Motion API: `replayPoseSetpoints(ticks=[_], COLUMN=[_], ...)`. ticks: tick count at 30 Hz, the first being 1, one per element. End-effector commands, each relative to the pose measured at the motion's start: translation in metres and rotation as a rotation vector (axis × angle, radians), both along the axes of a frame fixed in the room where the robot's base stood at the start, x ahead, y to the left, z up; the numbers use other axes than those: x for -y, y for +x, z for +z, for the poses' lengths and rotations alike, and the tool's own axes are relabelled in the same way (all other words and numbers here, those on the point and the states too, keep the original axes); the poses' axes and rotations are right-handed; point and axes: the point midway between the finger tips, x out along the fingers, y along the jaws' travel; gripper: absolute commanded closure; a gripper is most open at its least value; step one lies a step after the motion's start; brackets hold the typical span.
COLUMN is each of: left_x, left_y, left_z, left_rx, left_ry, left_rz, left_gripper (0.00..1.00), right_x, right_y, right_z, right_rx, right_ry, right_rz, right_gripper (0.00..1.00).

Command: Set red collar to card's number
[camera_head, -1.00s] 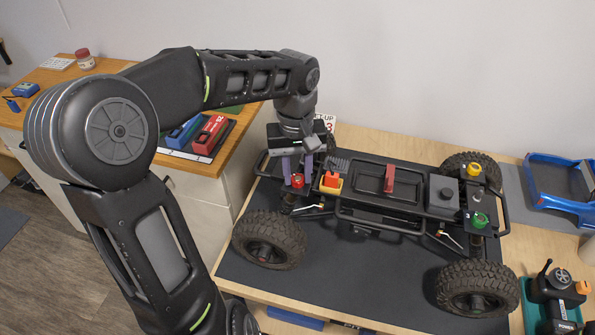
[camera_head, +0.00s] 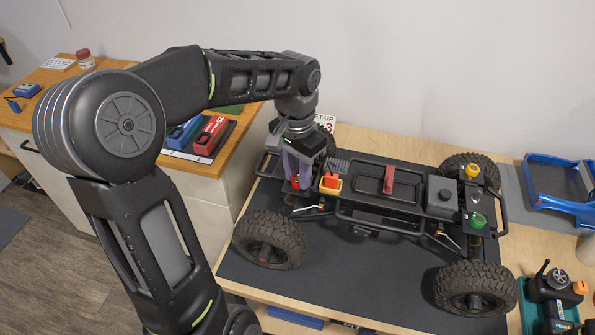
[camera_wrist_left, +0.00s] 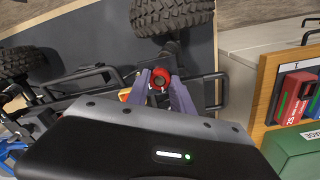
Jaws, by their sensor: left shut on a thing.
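The red collar (camera_head: 295,183) is on the left end of the RC crawler chassis (camera_head: 345,212), partly hidden by my fingers. My left gripper (camera_head: 298,173) points down, its purple fingers shut on the collar. In the left wrist view the red collar (camera_wrist_left: 159,76) shows between the two purple fingertips. The card (camera_head: 327,123) stands behind the chassis, partly covered by my wrist. "UP" and a 3 are readable on it. My right gripper is not in view.
A yellow collar (camera_head: 471,170) and a green collar (camera_head: 478,221) are at the crawler's right end. An orange part in a yellow holder (camera_head: 331,183) sits close to my left fingers.

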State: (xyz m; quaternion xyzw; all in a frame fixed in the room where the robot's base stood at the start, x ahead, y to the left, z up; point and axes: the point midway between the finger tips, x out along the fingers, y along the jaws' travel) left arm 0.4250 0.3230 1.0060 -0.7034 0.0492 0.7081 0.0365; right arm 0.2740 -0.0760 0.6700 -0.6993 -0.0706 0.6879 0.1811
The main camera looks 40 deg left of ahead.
Motion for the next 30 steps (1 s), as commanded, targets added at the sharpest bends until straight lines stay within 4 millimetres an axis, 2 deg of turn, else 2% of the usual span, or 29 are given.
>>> replayPoseSetpoints(ticks=[30], left_x=[0.001], left_y=[0.001], left_z=[0.000], left_rx=[-0.006], left_ry=[-0.003], left_rz=[-0.952], left_gripper=[1.00], right_x=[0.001], right_y=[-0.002], right_z=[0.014], right_rx=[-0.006], right_ry=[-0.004], right_rz=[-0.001], right_gripper=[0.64])
